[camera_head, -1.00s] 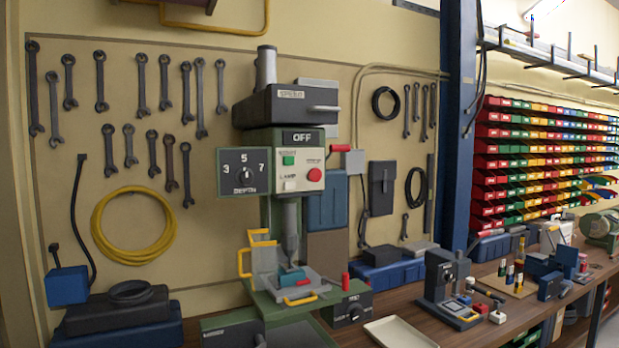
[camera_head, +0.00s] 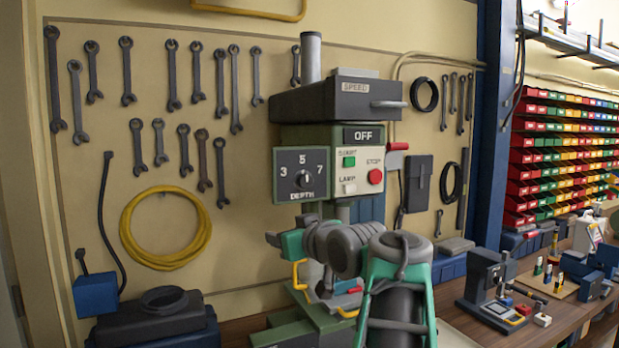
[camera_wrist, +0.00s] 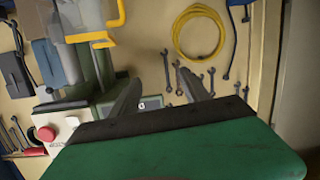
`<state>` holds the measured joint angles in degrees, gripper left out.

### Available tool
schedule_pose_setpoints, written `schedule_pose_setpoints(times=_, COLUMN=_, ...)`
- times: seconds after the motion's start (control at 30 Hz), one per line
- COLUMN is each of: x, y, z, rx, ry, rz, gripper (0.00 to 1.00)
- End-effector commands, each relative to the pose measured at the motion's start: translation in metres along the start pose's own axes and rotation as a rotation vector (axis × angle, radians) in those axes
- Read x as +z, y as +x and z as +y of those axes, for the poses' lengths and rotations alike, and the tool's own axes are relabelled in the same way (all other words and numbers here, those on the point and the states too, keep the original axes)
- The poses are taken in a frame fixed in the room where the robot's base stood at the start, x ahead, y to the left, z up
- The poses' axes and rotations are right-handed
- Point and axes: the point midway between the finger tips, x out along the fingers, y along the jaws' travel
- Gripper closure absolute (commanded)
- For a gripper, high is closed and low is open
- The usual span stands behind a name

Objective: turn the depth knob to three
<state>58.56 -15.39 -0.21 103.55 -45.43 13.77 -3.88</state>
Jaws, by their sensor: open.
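The depth knob (camera_head: 304,180) is a small dark knob with a pale pointer, on the black panel (camera_head: 286,163) marked 3, 5, 7 and DEPTH. Its pointer appears to stand upward, near 5. The panel is on the left side of the green drill press (camera_head: 290,133). My gripper (camera_wrist: 160,78) shows in the wrist view with its two dark fingers apart and nothing held.
The red stop button (camera_head: 375,176) and green start button (camera_head: 349,161) are right of the panel. A yellow guard (camera_wrist: 92,25) shows in the wrist view. A yellow cable coil (camera_head: 165,228) and several wrenches hang on the wall.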

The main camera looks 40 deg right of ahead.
Motion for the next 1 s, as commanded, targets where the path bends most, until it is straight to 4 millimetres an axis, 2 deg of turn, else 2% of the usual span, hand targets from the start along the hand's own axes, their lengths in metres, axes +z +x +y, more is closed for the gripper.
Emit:
schedule_pose_setpoints(times=0.03, x=-0.028, y=-0.016, z=0.034, rx=0.042, ry=-0.024, rz=0.066, gripper=0.46)
schedule_pose_setpoints(times=0.1, x=-0.056, y=-0.035, z=0.059, rx=0.067, ry=-0.060, rz=0.141, gripper=0.46)
schedule_pose_setpoints(times=0.2, x=-0.076, y=-0.050, z=0.075, rx=0.082, ry=-0.090, rz=0.197, gripper=0.46)
schedule_pose_setpoints(times=0.27, x=-0.082, y=-0.050, z=0.077, rx=0.082, ry=-0.097, rz=0.207, gripper=0.46)
schedule_pose_setpoints(times=0.33, x=-0.085, y=-0.042, z=0.076, rx=0.078, ry=-0.097, rz=0.210, gripper=0.46)
schedule_pose_setpoints(times=0.6, x=-0.096, y=0.008, z=0.079, rx=0.077, ry=-0.096, rz=0.207, gripper=0.46)
schedule_pose_setpoints(times=0.7, x=-0.096, y=0.019, z=0.080, rx=0.078, ry=-0.097, rz=0.206, gripper=0.46)
schedule_pose_setpoints(times=1.0, x=-0.095, y=0.023, z=0.080, rx=0.082, ry=-0.098, rz=0.206, gripper=0.47)
